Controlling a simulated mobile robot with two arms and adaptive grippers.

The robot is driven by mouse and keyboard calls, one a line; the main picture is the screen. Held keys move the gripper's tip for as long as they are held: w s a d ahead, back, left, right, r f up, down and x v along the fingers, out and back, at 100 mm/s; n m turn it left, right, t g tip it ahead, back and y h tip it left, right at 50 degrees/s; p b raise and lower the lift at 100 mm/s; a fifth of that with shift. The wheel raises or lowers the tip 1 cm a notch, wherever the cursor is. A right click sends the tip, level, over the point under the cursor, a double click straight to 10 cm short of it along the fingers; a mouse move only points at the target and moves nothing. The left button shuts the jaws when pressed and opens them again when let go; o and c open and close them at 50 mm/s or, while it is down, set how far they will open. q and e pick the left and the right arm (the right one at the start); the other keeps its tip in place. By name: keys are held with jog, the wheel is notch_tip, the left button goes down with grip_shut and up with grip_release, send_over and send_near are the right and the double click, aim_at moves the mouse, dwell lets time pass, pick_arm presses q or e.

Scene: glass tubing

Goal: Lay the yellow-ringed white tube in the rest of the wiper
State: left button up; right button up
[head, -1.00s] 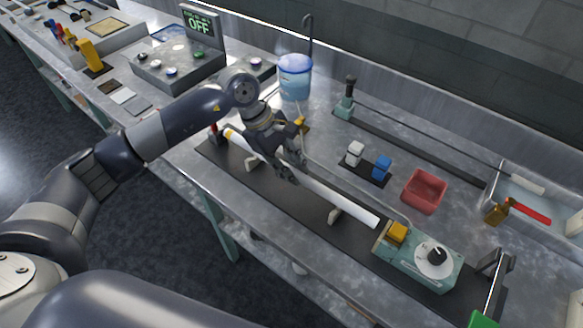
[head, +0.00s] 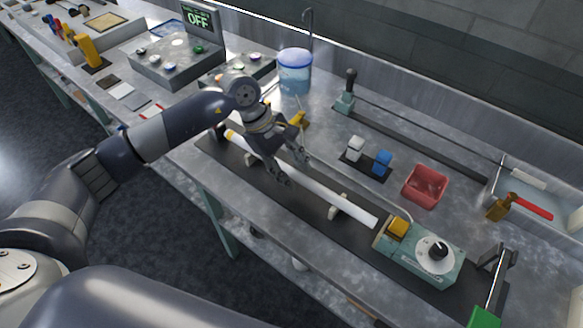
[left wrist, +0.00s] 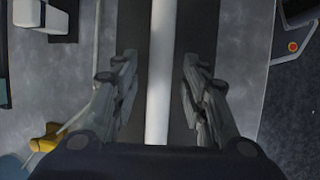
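The white tube (head: 322,193) with a yellow ring (head: 231,135) near its left end lies along a long black base. It appears to lie on two pale supports (head: 334,212); the other support is partly behind it. Its right end is close to a teal unit (head: 425,262) with a yellow block and a round dial. My left gripper (head: 293,170) is open at the tube's middle. In the left wrist view the white tube (left wrist: 160,70) runs between the spread fingers (left wrist: 158,85), with a gap on each side. My right gripper is not in view.
Behind the base stand small white and blue blocks (head: 382,162), a red bin (head: 425,187) and a blue container (head: 295,72). A rod on a dark rail (head: 410,148) runs along the back. A dark stand (head: 497,262) is at the right end.

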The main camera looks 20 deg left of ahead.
pick_arm(q)
jog(key=shift+r, duration=0.1)
jog(key=shift+r+p, duration=0.2)
jog(key=shift+p, duration=0.2)
jog(key=shift+r+p, duration=0.35)
jog(key=shift+p, duration=0.05)
jog(key=b+v, duration=0.4)
jog(key=v, duration=0.7)
jog(key=shift+a+r, duration=0.25)
jog(key=shift+a, duration=0.05)
